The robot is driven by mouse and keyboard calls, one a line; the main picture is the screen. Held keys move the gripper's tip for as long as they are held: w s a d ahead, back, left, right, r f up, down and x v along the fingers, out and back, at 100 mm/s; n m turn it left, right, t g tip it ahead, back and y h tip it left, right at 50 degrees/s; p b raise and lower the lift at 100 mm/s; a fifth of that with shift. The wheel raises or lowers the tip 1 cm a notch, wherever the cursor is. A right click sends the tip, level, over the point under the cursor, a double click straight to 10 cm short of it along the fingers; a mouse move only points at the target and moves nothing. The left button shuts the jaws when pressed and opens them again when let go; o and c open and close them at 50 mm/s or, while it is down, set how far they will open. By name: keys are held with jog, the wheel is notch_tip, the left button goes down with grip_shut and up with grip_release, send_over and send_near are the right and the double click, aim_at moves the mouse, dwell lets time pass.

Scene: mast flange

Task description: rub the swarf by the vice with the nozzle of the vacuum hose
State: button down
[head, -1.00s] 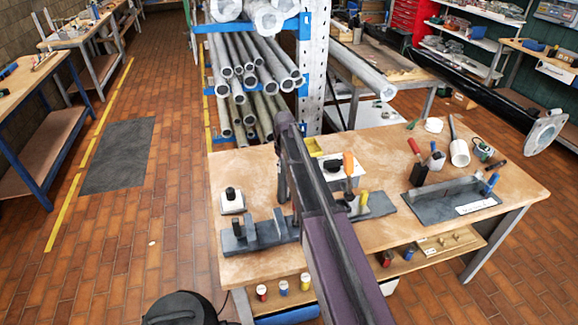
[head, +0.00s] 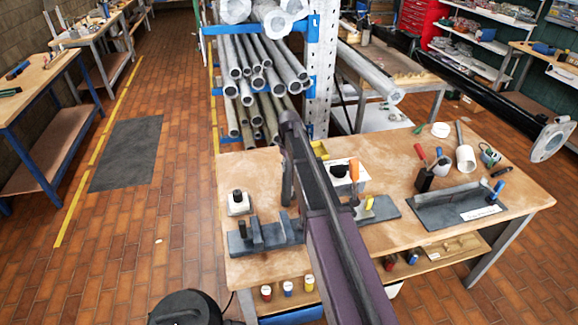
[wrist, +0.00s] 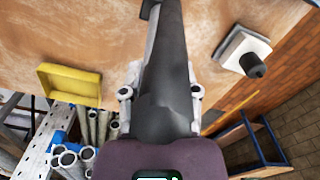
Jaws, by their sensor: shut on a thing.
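In the wrist view, my gripper (wrist: 162,82) is shut on a long dark grey piece, which I take for the nozzle (wrist: 166,105) of the vacuum hose. It runs up the picture over the brown bench top. A dark grey vice-like block with upright jaws (head: 265,236) sits at the bench's front left, close to my gripper. I cannot make out the swarf, and cannot tell whether the nozzle touches the bench.
The bench (head: 400,240) also bears a white block with a black knob (head: 238,203), a yellow tray (wrist: 70,85), an orange-handled tool (head: 354,172) and a dark fixture (head: 455,206). A pipe rack (head: 265,75) stands behind. A black round machine (head: 185,308) is at the bottom.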

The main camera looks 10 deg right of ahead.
jog(key=shift+r+p, duration=1.5)
jog(key=shift+r, duration=0.3)
jog(key=shift+r+p, duration=1.5)
jog(key=shift+p, duration=0.05)
